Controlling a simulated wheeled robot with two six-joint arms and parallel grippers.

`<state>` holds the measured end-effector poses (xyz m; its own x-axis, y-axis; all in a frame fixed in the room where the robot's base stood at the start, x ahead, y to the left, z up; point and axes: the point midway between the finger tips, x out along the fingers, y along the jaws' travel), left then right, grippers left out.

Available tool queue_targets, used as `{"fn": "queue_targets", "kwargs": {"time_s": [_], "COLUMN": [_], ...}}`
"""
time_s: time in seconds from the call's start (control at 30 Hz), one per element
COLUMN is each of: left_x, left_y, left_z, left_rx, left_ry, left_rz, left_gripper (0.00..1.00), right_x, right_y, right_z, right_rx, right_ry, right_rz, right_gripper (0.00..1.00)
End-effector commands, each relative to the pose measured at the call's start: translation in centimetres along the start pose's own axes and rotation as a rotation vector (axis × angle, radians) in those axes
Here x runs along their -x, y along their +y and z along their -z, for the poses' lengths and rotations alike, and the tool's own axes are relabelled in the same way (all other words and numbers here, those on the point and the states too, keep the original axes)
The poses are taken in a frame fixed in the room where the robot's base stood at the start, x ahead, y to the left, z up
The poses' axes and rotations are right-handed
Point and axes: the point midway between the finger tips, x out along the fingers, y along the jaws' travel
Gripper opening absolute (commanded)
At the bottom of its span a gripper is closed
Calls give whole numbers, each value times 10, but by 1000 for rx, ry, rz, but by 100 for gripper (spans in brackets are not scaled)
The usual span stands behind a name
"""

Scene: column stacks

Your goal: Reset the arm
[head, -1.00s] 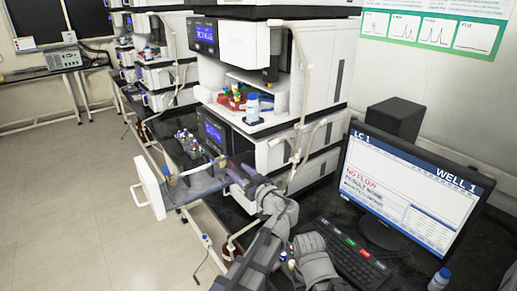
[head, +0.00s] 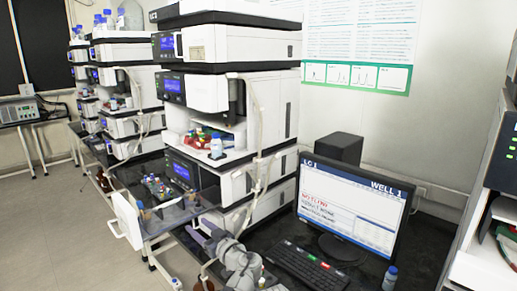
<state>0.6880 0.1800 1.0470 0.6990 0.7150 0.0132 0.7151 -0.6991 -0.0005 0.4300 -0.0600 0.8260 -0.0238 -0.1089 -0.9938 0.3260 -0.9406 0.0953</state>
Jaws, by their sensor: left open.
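My left arm (head: 238,262) rises from the bottom edge of the head view, bent in front of the near instrument stack. The tray is clear, with a white front panel (head: 126,218), and carries a rack of several small vials (head: 158,187). My right gripper is not in view.
The column stack (head: 235,95) stands behind the arm, with bottles on its shelf. A monitor (head: 350,205), keyboard (head: 305,265) and small bottle (head: 390,278) are on the dark bench to the right. Open floor (head: 60,220) lies at left.

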Motion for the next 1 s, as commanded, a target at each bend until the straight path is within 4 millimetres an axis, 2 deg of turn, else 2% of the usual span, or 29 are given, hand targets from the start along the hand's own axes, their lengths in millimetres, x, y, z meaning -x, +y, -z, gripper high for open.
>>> {"fn": "queue_targets", "kwargs": {"time_s": [0.37, 0.67, 0.77, 0.9, 1.0], "left_x": [-7, -1, 10, 41, 65], "left_y": [-35, -82, -101, -127, -135], "left_z": [-37, -96, -124, -170, -191], "left_rx": [-99, -253, -325, -444, -504], "left_ry": [-171, -469, -628, -916, -1076], "left_rz": [69, 108, 91, -11, -122], "left_gripper": [55, 55, 55, 55, 55], "right_x": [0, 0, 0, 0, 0], "right_y": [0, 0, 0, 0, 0], "right_z": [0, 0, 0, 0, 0], "right_rx": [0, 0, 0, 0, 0], "right_ry": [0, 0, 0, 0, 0], "right_rz": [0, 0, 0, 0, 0], "right_gripper": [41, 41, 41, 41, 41]}}
